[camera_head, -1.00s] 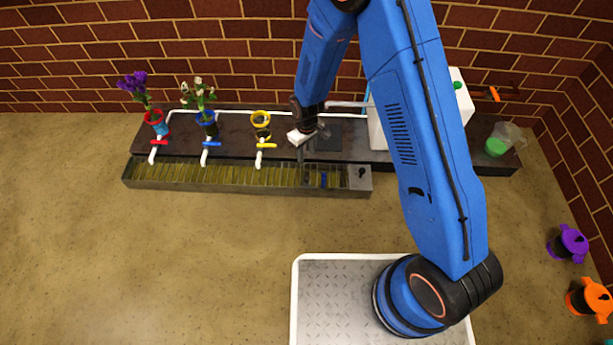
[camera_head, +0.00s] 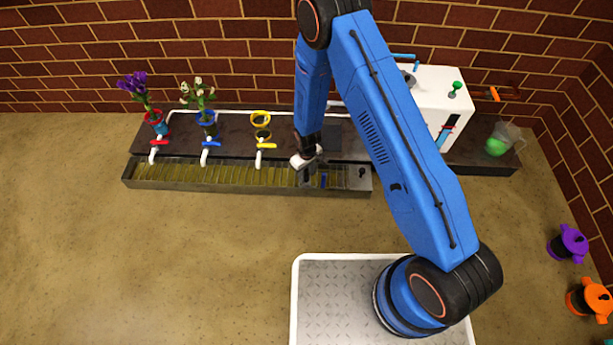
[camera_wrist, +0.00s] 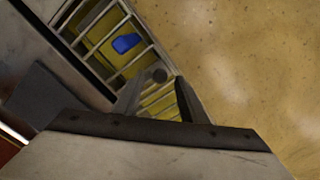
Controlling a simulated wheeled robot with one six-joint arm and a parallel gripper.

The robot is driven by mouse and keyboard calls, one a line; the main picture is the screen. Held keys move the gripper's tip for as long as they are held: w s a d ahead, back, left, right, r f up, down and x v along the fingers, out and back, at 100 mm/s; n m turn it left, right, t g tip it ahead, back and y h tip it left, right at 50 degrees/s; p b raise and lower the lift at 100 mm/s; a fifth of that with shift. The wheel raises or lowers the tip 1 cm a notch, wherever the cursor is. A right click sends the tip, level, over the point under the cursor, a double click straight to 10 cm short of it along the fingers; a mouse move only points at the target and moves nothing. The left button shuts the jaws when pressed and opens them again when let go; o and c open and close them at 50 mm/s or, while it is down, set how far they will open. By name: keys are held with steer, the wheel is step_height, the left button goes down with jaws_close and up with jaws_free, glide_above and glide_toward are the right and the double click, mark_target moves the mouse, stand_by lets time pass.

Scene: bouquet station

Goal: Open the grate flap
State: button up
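The grate (camera_head: 220,175) is a long slatted yellowish strip in a grey trough along the front of the dark bench. Near its right end a small blue piece (camera_head: 323,181) shows; the wrist view has it between or under the bars (camera_wrist: 126,43). My gripper (camera_head: 306,172) is over the right part of the grate, pointing down. In the wrist view my two fingers (camera_wrist: 160,100) stand apart, with grate bars showing between them. A small grey round knob (camera_wrist: 160,75) lies just beyond the fingertips. I cannot tell whether they touch it, or where the flap's edges are.
Three taps stand behind the grate: red (camera_head: 159,144), blue (camera_head: 211,145) and yellow (camera_head: 267,146). Vases with flowers (camera_head: 207,122) are behind them. A white box (camera_head: 440,95) and a jug with green contents (camera_head: 497,146) are to the right. The floor in front is clear.

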steer(key=shift+f, duration=0.75)
jaws_close()
